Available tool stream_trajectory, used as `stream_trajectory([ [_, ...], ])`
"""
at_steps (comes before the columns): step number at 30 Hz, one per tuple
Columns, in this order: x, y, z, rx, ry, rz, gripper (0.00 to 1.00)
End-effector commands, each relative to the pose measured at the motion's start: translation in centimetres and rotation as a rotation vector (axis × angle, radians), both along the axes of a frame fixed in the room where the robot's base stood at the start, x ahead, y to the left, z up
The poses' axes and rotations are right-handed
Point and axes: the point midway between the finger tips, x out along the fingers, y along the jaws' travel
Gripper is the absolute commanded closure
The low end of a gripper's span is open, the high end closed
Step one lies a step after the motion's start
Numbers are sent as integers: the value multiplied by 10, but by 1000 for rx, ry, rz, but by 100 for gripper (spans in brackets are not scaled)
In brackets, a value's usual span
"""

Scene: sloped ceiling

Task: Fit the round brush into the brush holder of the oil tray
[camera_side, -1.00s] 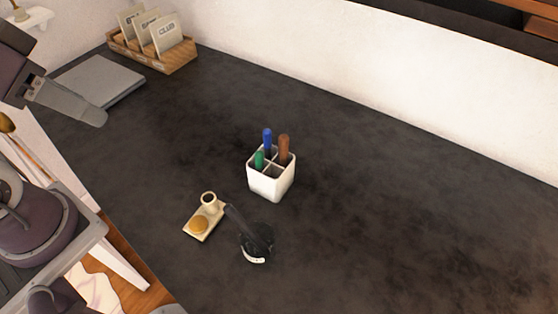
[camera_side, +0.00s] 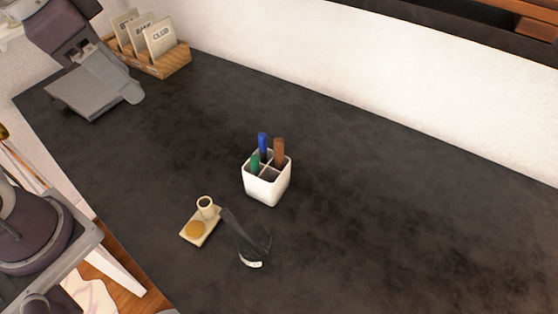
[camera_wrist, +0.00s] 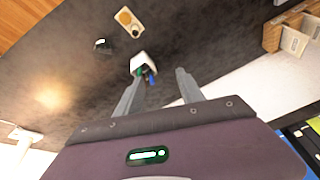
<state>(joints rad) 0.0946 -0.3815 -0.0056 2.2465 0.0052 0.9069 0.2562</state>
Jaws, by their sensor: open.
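The oil tray (camera_side: 209,230) is a small beige plate with a round orange-tan patch and an upright ring-shaped brush holder (camera_side: 206,203); the ring's opening looks empty. A white divided cup (camera_side: 267,190) stands behind it and to the right, holding a blue stick (camera_side: 263,144), a green stick (camera_side: 255,162) and a brown stick (camera_side: 279,151). I cannot tell which of these is the round brush; their lower ends are hidden. My gripper (camera_wrist: 160,74) is open and empty, with the cup (camera_wrist: 144,62) beyond its fingers. In the side view it is at upper left, far from the cup.
A black curved object (camera_side: 254,245) with a pale label lies close to the tray's right side. The table's right side is clear.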

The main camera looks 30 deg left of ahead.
Motion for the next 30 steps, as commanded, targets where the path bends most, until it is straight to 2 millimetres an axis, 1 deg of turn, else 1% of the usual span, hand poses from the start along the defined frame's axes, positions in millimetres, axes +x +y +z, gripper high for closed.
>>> stream_trajectory([
  [1,29,-13,-6,35,51,-116,55],
  [2,46,-21,-11,57,76,-193,55],
  [3,69,-34,-20,85,109,-297,55],
  [4,85,-44,-30,104,132,-374,55],
  [5,101,-55,-41,122,155,-451,55],
  [6,119,-70,-59,144,187,-553,55],
  [8,142,-92,-88,172,227,-696,55],
  [9,153,-105,-108,186,250,-780,55],
  [10,160,-115,-122,195,265,-837,55],
  [12,171,-131,-150,210,292,-944,55],
  [15,177,-143,-173,220,312,-1024,55],
  [16,178,-144,-177,223,314,-1036,55],
  [20,178,-146,-193,224,319,-1051,55],
  [23,179,-143,-208,223,321,-1047,55],
  [27,180,-140,-235,223,320,-1047,55],
  [30,181,-140,-247,223,317,-1046,55],
])
